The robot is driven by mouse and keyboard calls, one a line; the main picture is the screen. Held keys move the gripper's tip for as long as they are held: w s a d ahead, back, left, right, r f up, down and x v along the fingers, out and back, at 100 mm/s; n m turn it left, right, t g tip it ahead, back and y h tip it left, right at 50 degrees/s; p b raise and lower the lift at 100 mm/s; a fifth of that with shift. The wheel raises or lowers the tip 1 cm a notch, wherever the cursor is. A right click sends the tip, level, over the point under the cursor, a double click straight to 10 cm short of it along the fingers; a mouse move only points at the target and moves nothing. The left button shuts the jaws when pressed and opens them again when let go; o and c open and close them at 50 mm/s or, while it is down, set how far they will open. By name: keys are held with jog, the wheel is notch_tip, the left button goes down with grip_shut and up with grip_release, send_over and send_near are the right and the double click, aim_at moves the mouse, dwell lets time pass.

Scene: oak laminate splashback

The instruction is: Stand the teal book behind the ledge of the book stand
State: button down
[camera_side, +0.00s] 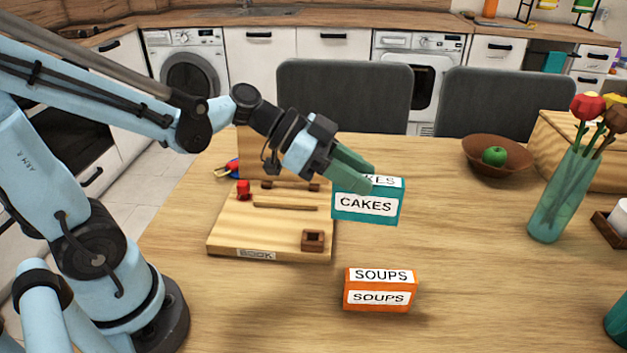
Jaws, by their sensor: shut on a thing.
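The teal book (368,217) has white labels reading "CAKES". My gripper (358,180) is shut on its upper part and covers some of the top label. The book appears held above the table, to the right of the book stand. The book stand (228,229) is a light wooden board labelled "BOOK" at its front edge, with an upright wooden back (255,158) partly hidden by my arm. A thin wooden ledge (284,203) runs across the board. The book is apart from the ledge.
An orange book (380,290) labelled "SOUPS" lies in front of the teal book. A small dark square holder (313,240) and a red piece (243,189) are on the stand. A bowl (498,150) with a green apple and a vase (557,195) stand at right.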

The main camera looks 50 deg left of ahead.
jog(key=s+a+r+n, duration=0.1)
jog(key=a+r, duration=0.1)
jog(key=a, duration=1.9)
notch_tip(320, 180, down, 9)
jog(key=shift+f+t, duration=0.2)
jog(key=shift+t, duration=0.2)
jog(key=shift+s+f, duration=0.1)
jog(key=shift+f, duration=0.5)
dwell(0.4)
jog(key=c, duration=0.7)
grip_release()
jog(key=shift+y, duration=0.3)
notch_tip(320, 180, up, 8)
dwell(0.5)
